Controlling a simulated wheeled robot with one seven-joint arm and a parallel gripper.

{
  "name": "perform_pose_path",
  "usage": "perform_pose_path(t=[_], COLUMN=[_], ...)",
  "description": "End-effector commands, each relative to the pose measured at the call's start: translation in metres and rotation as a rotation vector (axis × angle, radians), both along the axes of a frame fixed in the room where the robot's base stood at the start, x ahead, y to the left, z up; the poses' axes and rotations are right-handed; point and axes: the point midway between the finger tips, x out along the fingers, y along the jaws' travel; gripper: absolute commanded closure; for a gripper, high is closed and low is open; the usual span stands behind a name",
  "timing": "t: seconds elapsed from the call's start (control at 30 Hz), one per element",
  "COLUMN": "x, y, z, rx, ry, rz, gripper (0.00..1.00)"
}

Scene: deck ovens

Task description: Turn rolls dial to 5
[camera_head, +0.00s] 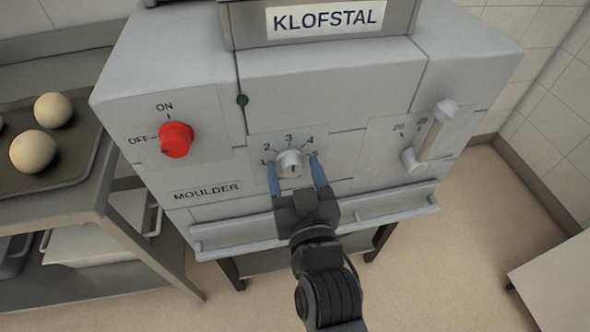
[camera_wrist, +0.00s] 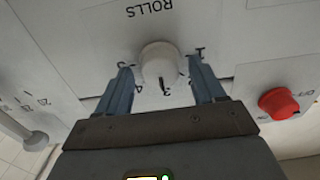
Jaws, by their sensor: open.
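The rolls dial (camera_head: 289,163) is a small pale round knob on the grey machine front, with numbers 1 to 5 arched around it. In the wrist view, the dial (camera_wrist: 160,62) appears upside down, below the ROLLS label (camera_wrist: 150,8). My gripper (camera_head: 295,174) is open, with one blue finger on each side of the dial. In the wrist view, gaps show between the fingers and the dial. The fingers partly cover the 1 and 5 area.
A red ON/OFF knob (camera_head: 176,140) sits left of the dial on the MOULDER panel. A lever handle (camera_head: 433,132) sticks out at the right. A ledge (camera_head: 230,238) runs below the dial. A tray (camera_head: 75,165) with dough balls stands at the left.

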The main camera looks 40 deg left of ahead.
Motion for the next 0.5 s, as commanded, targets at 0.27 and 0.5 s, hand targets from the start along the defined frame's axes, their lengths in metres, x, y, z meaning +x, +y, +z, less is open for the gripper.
perform_pose_path(t=[0.27, 0.5], x=[0.0018, 0.0016], y=[0.0020, 0.0019], z=[0.0001, 0.0001], rx=[0.001, 0.001], ry=[0.001, 0.001], rz=[0.000, 0.000], gripper=[0.31, 0.50])
